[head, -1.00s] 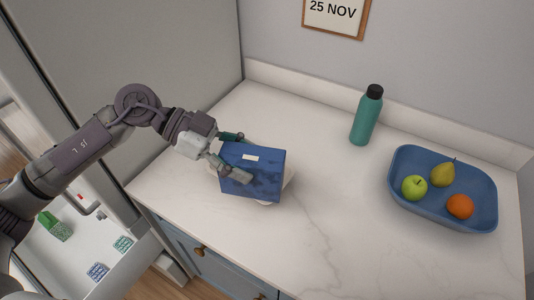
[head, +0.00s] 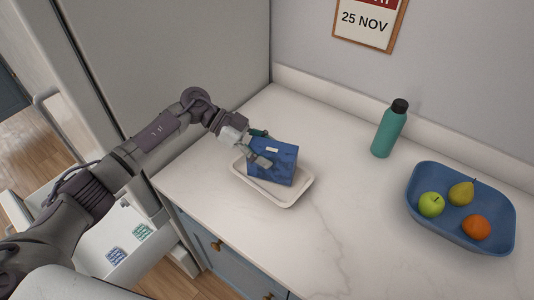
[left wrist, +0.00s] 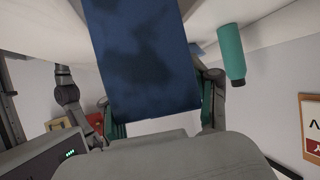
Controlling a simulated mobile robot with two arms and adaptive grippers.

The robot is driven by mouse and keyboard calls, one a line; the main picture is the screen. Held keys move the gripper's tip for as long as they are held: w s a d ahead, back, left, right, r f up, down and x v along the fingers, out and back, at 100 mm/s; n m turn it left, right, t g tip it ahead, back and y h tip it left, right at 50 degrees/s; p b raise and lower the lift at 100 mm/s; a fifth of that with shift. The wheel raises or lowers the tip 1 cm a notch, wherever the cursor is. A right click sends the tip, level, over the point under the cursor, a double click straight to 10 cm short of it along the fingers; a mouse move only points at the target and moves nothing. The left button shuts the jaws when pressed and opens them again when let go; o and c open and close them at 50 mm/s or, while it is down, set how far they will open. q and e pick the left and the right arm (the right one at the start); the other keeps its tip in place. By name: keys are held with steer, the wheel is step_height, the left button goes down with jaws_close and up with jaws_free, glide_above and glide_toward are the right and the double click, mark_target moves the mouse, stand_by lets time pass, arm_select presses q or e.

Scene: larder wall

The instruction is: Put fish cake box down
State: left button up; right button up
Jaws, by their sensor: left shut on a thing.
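The fish cake box, a dark blue box (head: 276,162) with a small white label, is in my left gripper (head: 262,147) over a white tray (head: 292,201) on the counter. The gripper's fingers are shut on the box from its left side. I cannot tell if the box's underside touches the tray. In the left wrist view the box (left wrist: 145,55) fills the middle between the two fingers. My right gripper does not show.
A teal bottle (head: 388,132) stands near the back wall. A blue bowl (head: 424,179) with an apple, a pear and an orange is at the right. The marble counter (head: 340,215) is clear between. An open drawer (head: 95,268) with small boxes is at lower left.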

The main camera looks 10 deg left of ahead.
arm_select(q)
steer(key=shift+f, duration=0.95)
steer(key=o, duration=1.6)
steer(key=shift+o, duration=0.2)
steer(key=shift+a, duration=0.1)
steer(key=b+v, duration=0.2)
steer(key=v, duration=0.5)
steer(key=shift+a, duration=0.15)
